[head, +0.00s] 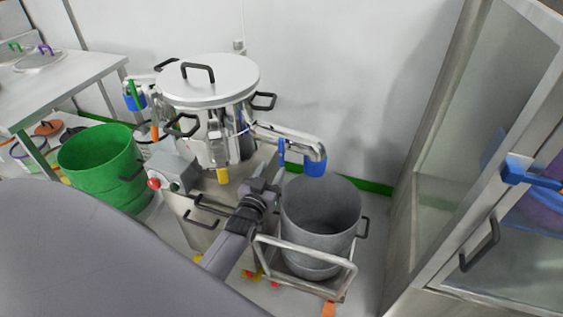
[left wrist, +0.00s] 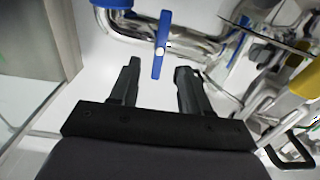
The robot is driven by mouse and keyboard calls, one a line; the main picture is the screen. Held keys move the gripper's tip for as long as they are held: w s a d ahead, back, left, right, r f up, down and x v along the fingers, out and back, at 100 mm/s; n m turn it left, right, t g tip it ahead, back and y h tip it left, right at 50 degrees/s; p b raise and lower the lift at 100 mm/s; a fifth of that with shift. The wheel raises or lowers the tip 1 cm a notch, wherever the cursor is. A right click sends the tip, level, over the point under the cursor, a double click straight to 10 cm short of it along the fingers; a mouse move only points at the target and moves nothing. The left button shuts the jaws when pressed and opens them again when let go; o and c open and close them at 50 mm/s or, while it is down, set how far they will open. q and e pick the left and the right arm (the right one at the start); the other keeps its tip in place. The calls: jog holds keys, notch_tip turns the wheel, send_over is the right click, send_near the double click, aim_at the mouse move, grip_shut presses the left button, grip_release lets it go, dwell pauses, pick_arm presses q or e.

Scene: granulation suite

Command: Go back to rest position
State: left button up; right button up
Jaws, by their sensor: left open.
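My left gripper (head: 262,184) reaches in front of the granulator, below its steel outlet pipe (head: 295,139). In the left wrist view its two fingers (left wrist: 158,88) stand apart with nothing held between them. A blue valve handle (left wrist: 162,45) on the pipe shows just beyond the fingertips; it also shows in the head view (head: 281,152). I cannot tell whether a finger touches it. The granulator vessel (head: 208,85) has a closed lid with a black handle. My right gripper is not in view.
A grey bin (head: 318,205) on a wheeled frame (head: 300,281) stands under the pipe's blue end. A green bin (head: 100,165) is at left beside a steel table (head: 60,88). A glass-fronted cabinet (head: 470,200) with a blue latch stands at right.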

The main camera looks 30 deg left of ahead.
pick_arm(q)
jog(key=s+d+f+m+g+h, duration=0.2)
jog(key=s+d, duration=0.5)
jog(key=s, duration=0.5)
jog(key=s+d+f+m+g+h, duration=0.2)
jog(key=s+d+f+g+h, duration=0.2)
jog(key=s, duration=0.9)
jog(key=d+g+p, duration=0.1)
jog(key=d, duration=0.2)
jog(key=shift+d+m, duration=0.4)
jog(key=shift+s, duration=0.1)
jog(key=shift+c, duration=0.4)
jog(key=shift+a, duration=0.1)
